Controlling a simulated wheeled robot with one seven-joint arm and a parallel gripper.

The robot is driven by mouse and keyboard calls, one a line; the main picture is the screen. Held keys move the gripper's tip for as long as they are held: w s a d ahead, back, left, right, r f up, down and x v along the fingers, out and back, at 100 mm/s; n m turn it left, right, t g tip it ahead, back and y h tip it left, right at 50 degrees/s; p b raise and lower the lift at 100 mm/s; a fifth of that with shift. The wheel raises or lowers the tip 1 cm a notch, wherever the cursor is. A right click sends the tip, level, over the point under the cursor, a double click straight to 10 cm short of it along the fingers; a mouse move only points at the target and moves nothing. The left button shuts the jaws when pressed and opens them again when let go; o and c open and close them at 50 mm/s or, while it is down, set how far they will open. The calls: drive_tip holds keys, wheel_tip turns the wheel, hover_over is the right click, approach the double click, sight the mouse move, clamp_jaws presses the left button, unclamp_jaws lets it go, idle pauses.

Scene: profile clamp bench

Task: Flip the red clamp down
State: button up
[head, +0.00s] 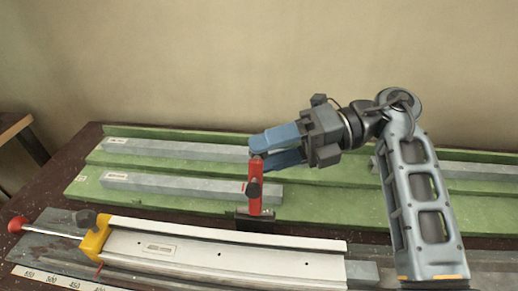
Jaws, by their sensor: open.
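The red clamp (255,192) stands upright on a dark base (257,222) behind the white profile rail. A dark round knob (254,188) sits on its face. My gripper (257,155) comes in from the right with its blue fingers pointing left. The fingers are open, one above the other in the picture, and their tips are at the top of the red clamp. I cannot tell whether they touch it. Part of the clamp's top is close against or behind the fingertips.
A white rail (210,253) with a yellow end block (95,238) and a red-knobbed lever (18,224) lies in front, beside a scale strip (60,283). Grey bars (150,184) lie on the green stepped rack (330,205) behind. The wall is close behind the bench.

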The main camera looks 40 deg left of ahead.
drive_tip(key=shift+x, duration=1.1)
drive_tip(key=shift+f, duration=0.2)
clamp_jaws()
